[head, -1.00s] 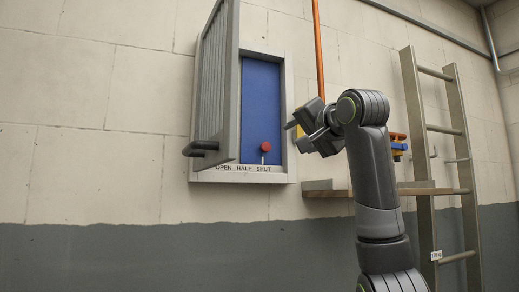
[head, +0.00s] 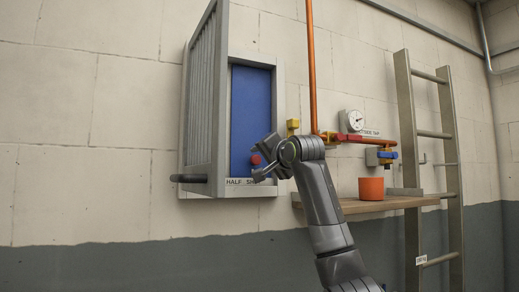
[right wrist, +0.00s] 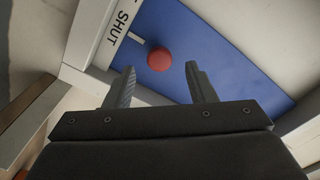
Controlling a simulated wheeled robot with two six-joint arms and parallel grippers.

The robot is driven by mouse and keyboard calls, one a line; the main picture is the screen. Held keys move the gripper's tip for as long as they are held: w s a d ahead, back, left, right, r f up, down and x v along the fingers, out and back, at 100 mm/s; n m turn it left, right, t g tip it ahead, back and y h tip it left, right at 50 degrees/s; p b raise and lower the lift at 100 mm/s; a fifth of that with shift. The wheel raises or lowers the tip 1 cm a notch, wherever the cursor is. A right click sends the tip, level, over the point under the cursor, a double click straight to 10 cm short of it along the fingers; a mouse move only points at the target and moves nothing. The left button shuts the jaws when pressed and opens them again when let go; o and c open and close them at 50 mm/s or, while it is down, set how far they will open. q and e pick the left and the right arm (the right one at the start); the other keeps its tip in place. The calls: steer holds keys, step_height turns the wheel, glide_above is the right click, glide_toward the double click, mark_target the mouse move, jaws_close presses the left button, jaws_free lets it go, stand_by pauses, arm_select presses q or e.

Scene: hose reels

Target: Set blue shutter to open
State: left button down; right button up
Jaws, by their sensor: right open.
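The blue shutter (head: 250,105) is a flat blue panel inside a pale grey wall frame. Its red knob (head: 255,159) is low on the panel, above the SHUT end of the label strip (head: 240,182); HALF is readable and OPEN is hidden behind the grey louvred door (head: 205,100). My right gripper (head: 260,164) is open at the knob. In the right wrist view, the red knob (right wrist: 159,59) shows between and just beyond the fingertips (right wrist: 160,69), with SHUT printed beside it. I cannot tell whether a finger touches it. My left gripper is not in view.
The louvred door stands swung out on the left, with a dark handle (head: 189,178).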

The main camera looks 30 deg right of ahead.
mark_target(257, 160)
steer(key=shift+w+d+p, duration=0.1)
steer(key=shift+w+p, duration=0.65)
steer(key=shift+w, duration=0.85)
jaws_close()
